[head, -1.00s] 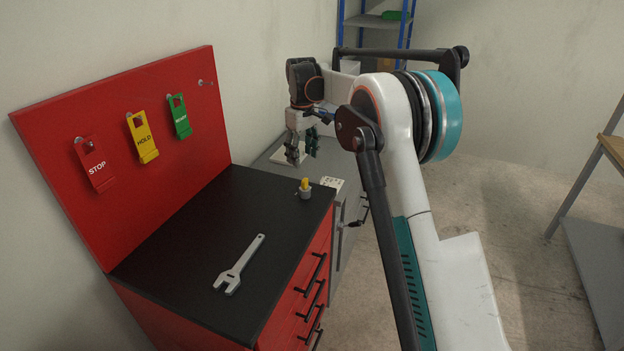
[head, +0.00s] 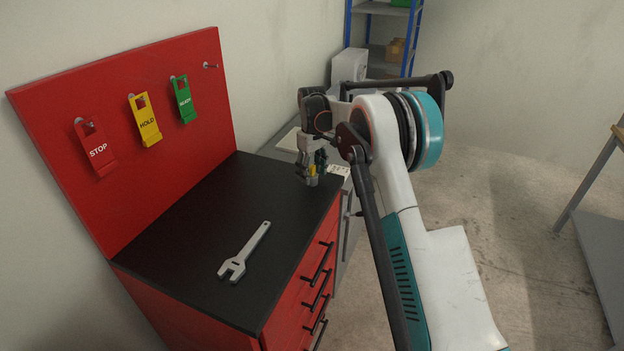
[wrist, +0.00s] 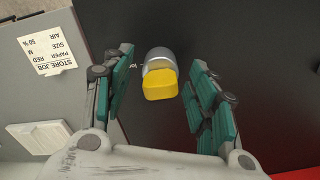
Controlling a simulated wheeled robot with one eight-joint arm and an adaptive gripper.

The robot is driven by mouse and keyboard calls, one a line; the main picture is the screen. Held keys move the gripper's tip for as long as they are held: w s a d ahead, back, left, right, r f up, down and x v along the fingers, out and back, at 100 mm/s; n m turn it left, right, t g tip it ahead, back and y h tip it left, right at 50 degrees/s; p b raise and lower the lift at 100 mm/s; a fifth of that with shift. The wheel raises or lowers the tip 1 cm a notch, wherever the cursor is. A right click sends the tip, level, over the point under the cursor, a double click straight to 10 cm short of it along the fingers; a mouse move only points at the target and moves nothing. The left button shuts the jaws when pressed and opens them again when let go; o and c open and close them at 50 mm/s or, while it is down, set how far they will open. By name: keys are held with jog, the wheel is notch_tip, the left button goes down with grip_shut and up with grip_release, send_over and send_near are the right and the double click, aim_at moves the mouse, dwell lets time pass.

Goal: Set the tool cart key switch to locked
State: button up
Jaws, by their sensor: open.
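The key switch (wrist: 160,82) stands at the far right corner of the black cart top (head: 200,225); its yellow knob sits on a round metal collar. In the head view the yellow knob (head: 312,171) shows partly between my fingers. My gripper (head: 312,172) points down over it and is open. In the wrist view my gripper (wrist: 165,100) has its teal finger pads on either side of the knob, with a gap on each side. Any position marks on the switch cannot be made out.
A grey wrench (head: 245,252) lies on the cart top. Red STOP (head: 97,148), yellow HOLD (head: 146,122) and green READY (head: 183,100) tags hang on the red back panel. A grey cabinet with a paper label (wrist: 48,56) adjoins the cart.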

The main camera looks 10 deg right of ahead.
jog(key=shift+f, duration=1)
jog(key=c, duration=1.1)
